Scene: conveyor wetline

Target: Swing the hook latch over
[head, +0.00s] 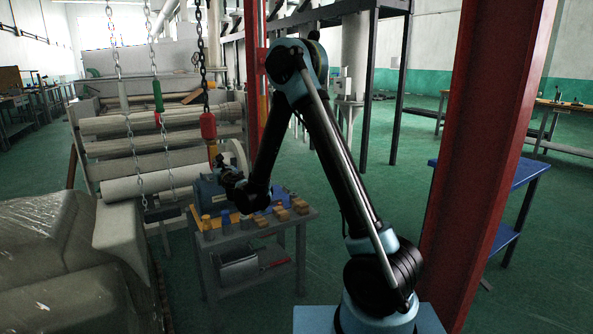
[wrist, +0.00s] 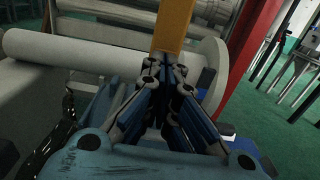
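No hook latch can be made out with certainty. A yellow-orange bar (wrist: 173,25) stands upright just ahead of my fingertips in the wrist view. In the head view a small yellow piece (head: 212,151) shows below a red hoist block (head: 208,126) on a dark chain, just above my gripper (head: 222,168). In the wrist view my gripper (wrist: 166,72) has its two fingertips a short way apart, at the lower end of the bar. I cannot tell whether they touch it or are closed on it. The bar's lower end is hidden by the fingers.
A grey cart (head: 208,255) with several small blocks stands below my gripper. Large pale rollers (head: 150,185) lie behind and left. Several light chains (head: 130,140) hang left of my gripper. A red column (head: 490,150) rises at right. Green floor is open between cart and column.

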